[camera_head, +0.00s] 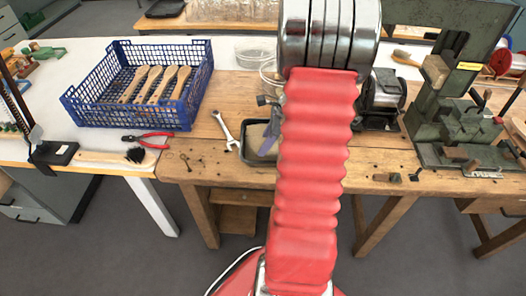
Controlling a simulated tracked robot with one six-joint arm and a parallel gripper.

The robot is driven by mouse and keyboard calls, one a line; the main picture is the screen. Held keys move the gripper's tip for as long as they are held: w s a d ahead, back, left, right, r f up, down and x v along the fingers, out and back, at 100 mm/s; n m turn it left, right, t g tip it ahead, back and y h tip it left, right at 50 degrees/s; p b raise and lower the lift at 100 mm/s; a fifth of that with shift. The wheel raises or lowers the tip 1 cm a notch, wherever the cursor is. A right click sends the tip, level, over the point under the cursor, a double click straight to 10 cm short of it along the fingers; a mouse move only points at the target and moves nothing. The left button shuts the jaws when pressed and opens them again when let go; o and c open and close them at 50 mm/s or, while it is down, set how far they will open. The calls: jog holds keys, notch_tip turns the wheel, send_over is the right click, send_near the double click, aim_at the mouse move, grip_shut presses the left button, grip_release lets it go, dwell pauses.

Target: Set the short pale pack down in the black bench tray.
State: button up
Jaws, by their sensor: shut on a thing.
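The black bench tray (245,154) sits on the wooden bench near its front edge. Only its left part shows; my red arm hides the rest. Something greyish-beige fills the visible part of the tray, but I cannot tell whether it is the tray floor or a pack. No short pale pack can be clearly made out.
A blue crate (130,116) with several wooden brush handles stands at left. Red pliers (147,141), a wrench (226,132) and a black-bristled brush (117,157) lie nearby. A green machine (447,100) stands at right. Bare bench shows between wrench and crate.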

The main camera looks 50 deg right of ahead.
jog(key=shift+f, duration=1.7)
jog(key=o, duration=0.8)
jog(key=shift+c, duration=0.2)
jog(key=v, duration=1.2)
